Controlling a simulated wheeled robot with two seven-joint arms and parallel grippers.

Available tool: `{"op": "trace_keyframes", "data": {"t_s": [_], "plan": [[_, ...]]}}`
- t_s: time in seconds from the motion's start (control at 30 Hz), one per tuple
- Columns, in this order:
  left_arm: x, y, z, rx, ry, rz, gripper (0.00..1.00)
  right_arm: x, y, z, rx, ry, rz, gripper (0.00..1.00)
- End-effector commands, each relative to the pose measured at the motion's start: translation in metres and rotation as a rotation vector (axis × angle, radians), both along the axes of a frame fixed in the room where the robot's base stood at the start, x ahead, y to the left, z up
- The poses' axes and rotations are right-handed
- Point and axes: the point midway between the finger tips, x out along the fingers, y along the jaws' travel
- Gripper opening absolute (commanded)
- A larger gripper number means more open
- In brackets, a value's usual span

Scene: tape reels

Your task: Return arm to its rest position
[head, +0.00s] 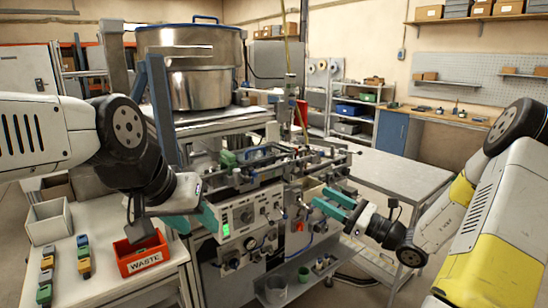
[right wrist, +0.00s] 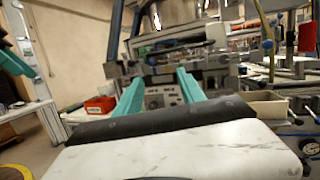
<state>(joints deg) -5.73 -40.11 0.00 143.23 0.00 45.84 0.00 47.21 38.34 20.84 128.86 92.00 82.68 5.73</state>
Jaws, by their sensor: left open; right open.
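My left gripper (head: 194,221) is open, with teal fingers pointing down and right beside the front of the machine (head: 240,215), just right of the red waste bin. I see nothing between its fingers. My right gripper (head: 320,198) is open, its teal fingers pointing left at the machine's right front. In the right wrist view, its two fingers (right wrist: 160,88) stand apart with nothing between them, and the machine's front panel lies beyond. Whether the fingertips touch the machine is hard to tell.
A red bin marked WASTE (head: 141,254) stands on the white left table (head: 110,288), with several small coloured blocks (head: 82,256) and a pale open box (head: 49,222). A mostly bare metal table (head: 400,175) stands right of the machine.

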Motion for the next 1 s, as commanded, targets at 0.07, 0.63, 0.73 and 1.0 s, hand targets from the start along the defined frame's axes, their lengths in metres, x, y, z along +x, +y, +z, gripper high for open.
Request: {"op": "trace_keyframes", "data": {"t_s": [0.07,0.63,0.73,1.0], "plan": [[0.000,0.000,0.000,0.000,0.000,0.000,0.43,-0.013,0.021,0.008,-0.083,-0.030,0.074,0.47],[0.000,0.000,0.000,0.000,0.000,0.000,0.43,-0.190,0.096,0.018,-1.181,-0.567,0.772,0.47],[0.000,0.000,0.000,0.000,0.000,0.000,0.43,-0.208,0.080,0.022,-1.401,-0.714,0.839,0.47],[0.000,0.000,0.000,0.000,0.000,0.000,0.43,-0.226,0.028,0.058,-1.929,-1.119,0.877,0.47]]}}
